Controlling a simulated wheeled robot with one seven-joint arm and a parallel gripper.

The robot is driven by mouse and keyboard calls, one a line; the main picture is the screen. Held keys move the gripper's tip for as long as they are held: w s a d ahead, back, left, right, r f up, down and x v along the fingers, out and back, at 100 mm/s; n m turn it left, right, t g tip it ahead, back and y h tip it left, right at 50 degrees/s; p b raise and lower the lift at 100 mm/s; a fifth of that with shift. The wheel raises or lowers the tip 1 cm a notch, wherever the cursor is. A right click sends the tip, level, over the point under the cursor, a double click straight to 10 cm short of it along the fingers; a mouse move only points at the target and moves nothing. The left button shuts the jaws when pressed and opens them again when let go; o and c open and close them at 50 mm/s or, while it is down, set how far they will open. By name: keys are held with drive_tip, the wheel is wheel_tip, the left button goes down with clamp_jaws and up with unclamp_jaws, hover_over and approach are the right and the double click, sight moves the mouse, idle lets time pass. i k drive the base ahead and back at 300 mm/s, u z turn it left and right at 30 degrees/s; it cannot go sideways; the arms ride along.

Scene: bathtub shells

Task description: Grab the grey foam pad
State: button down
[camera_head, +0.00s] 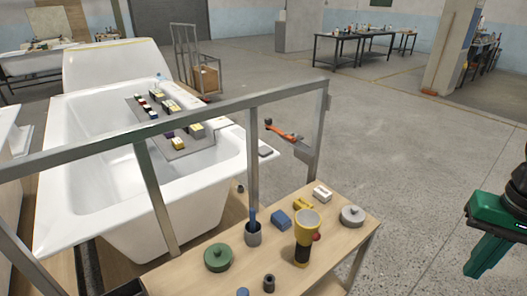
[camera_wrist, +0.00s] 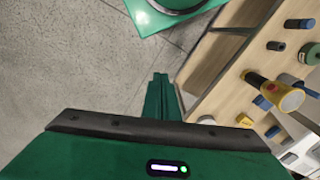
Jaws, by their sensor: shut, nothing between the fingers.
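A small dark grey pad (camera_head: 266,151), which looks like the grey foam pad, lies on the white ledge at the right end of the bathtub shell, behind the metal frame. I cannot make it out in the wrist view. My gripper (camera_head: 484,264) hangs at the right edge of the head view, over the open floor and well apart from the pad. In the wrist view its green fingers (camera_wrist: 160,98) are together, with nothing between them.
Concrete floor at right is clear.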

sight(265, 150)
drive_tip(key=u, duration=1.5)
drive_tip(key=k, duration=1)
drive_tip(key=z, duration=0.9)
drive_tip(key=i, duration=1)
